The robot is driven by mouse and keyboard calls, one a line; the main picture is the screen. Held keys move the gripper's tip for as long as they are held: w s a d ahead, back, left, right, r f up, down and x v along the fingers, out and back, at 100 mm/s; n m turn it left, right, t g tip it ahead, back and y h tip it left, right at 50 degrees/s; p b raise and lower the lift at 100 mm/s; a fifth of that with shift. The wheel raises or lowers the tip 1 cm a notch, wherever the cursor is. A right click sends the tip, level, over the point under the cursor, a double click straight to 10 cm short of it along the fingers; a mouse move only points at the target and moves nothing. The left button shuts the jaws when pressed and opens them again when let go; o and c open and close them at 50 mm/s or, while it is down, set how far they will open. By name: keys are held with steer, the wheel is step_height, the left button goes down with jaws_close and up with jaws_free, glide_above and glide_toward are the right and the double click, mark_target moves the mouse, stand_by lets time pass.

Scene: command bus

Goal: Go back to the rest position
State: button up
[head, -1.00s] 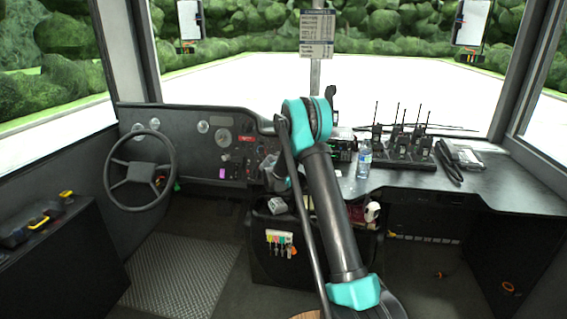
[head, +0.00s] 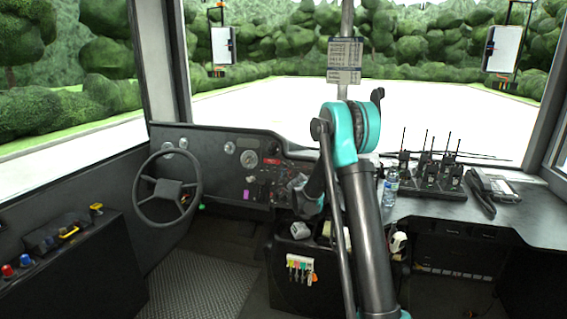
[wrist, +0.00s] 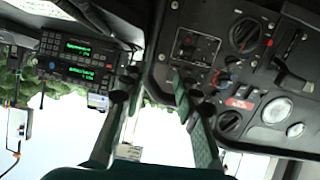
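My arm, with a teal elbow (head: 352,132) and dark links, reaches forward over the front of the cab in the head view. The wrist end hangs in front of the dashboard's right part, left of the elbow; its fingers are hard to make out there. In the wrist view my gripper (wrist: 156,82) shows two dark green fingers, apart, with nothing seen between them. Behind them are the dashboard panel (wrist: 255,105) with knobs and gauges and a unit with green displays (wrist: 80,60). Whether a finger touches the panel is unclear.
A steering wheel (head: 167,190) is at left. A water bottle (head: 391,187), several radios in a charger (head: 432,182) and a telephone (head: 494,186) stand on the right counter. A dark side console (head: 75,270) is at lower left. Patterned floor (head: 205,285) between is clear.

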steer(key=s+d+r+n+g+y, duration=0.1)
steer(key=s+d+g, duration=0.15)
steer(key=s, duration=1.05)
steer(key=s+d+r+g, duration=0.2)
steer(key=s+d, duration=0.1)
steer(key=s, duration=1)
steer(key=s+a+f+n+g+y, duration=0.1)
steer(key=s+f, duration=0.2)
steer(key=s, duration=1)
steer(key=s+a+f+n+g+y, duration=0.1)
steer(key=s+f, duration=0.3)
steer(key=s, duration=1)
steer(key=shift+a+f+n+g+y, duration=0.15)
steer(key=shift+a+n+g+y, duration=0.15)
steer(key=shift+a+g+y, duration=0.25)
steer(key=shift+w+d, duration=0.1)
steer(key=shift+d, duration=0.1)
steer(key=shift+c, duration=0.5)
